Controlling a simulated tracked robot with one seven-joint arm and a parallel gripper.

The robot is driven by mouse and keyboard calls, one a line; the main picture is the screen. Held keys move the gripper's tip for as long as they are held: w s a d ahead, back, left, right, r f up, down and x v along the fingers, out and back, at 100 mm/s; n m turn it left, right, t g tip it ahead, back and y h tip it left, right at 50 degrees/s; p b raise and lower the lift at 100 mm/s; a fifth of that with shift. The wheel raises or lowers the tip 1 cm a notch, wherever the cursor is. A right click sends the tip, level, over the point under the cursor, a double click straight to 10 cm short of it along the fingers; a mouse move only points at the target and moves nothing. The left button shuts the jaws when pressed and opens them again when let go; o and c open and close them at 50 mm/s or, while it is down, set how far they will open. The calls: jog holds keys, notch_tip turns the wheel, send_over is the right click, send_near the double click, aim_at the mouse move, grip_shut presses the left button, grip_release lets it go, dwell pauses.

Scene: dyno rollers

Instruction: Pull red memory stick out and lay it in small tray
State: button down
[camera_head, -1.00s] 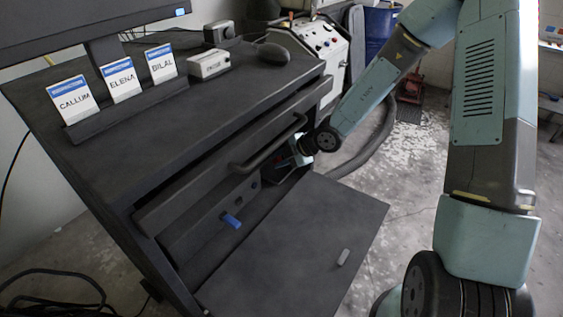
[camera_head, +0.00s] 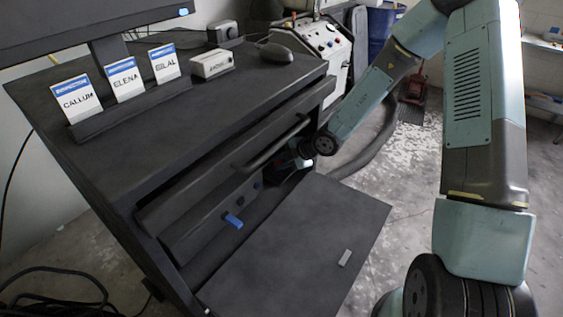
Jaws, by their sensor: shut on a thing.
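My gripper (camera_head: 301,162) is small and dark in the open front of the black cabinet (camera_head: 150,215), below the right end of the bar handle. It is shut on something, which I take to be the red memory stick. A trace of red shows at the jaws, but the stick's shape is mostly hidden, and I cannot tell if it is still seated. A blue stick (camera_head: 233,220) juts from the panel to the left. I cannot make out a small tray for certain.
A fold-down flap (camera_head: 290,255) lies open below the gripper, mostly bare, with a small grey piece (camera_head: 345,258) on it. The bar handle (camera_head: 272,146) is close above the gripper. Name cards (camera_head: 122,78) and a mouse (camera_head: 274,53) are on the cabinet top.

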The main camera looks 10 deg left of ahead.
jog(key=c, duration=1)
grip_release()
jog(key=shift+c, duration=0.2)
jog(key=shift+o, duration=0.8)
jog(key=shift+s+f, duration=0.1)
